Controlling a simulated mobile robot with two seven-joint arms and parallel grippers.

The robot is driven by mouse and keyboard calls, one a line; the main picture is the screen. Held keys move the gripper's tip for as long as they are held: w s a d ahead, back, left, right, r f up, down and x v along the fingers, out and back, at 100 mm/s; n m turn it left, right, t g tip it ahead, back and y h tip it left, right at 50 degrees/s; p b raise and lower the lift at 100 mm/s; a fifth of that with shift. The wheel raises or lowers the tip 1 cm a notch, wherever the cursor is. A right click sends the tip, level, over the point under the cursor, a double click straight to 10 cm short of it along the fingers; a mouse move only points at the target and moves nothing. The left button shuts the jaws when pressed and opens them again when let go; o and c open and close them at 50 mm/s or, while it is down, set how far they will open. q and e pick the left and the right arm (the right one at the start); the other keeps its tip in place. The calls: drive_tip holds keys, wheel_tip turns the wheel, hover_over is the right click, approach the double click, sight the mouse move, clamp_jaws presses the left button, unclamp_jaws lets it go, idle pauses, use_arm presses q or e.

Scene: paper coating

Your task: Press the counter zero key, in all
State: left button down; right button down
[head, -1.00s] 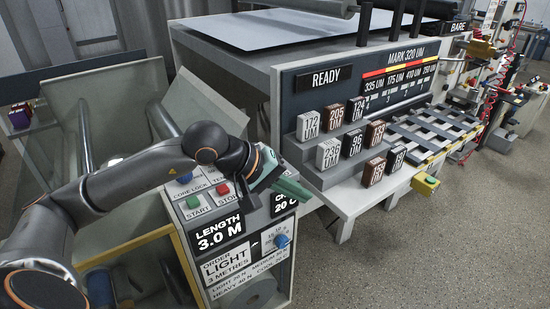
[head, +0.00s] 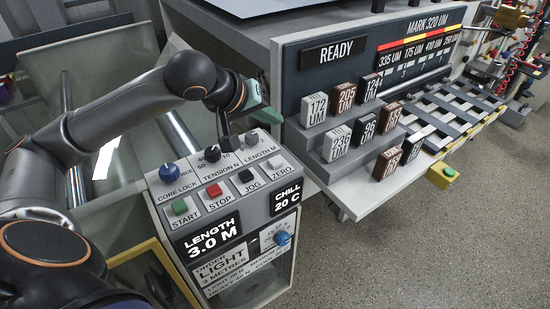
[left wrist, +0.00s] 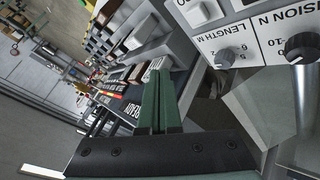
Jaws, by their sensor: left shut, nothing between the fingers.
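The zero key (head: 276,162) is a small white block on the sloped control panel (head: 228,178), just above its ZERO label and right of the black JOG key (head: 246,176). My left gripper (head: 268,116) has green fingers and is above the panel's far right corner, apart from the zero key. In the left wrist view its two green fingers (left wrist: 158,102) lie together, shut and empty. The display reads LENGTH 3.0 M. My right gripper is not in view.
The green start key (head: 180,208), red stop key (head: 214,190) and knobs such as the length knob (head: 252,138) share the panel. To the right, a stepped stand holds several labelled blocks (head: 345,97) below a READY sign (head: 333,52).

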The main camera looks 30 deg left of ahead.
sight(272, 164)
use_arm(q)
wheel_tip(272, 164, down, 8)
drive_tip(key=b, duration=0.6)
drive_tip(key=shift+f, duration=0.1)
drive_tip(key=shift+f+b, duration=0.4)
drive_tip(key=shift+b, duration=0.05)
idle(1.4)
drive_tip(key=shift+f+b, duration=0.35)
drive_tip(key=shift+b, duration=0.2)
drive_tip(key=shift+f+b, duration=0.5)
drive_tip(key=shift+b, duration=0.1)
idle(0.5)
idle(0.3)
drive_tip(key=shift+r+p, duration=0.55)
drive_tip(key=shift+r, duration=0.35)
drive_tip(key=shift+r, duration=0.1)
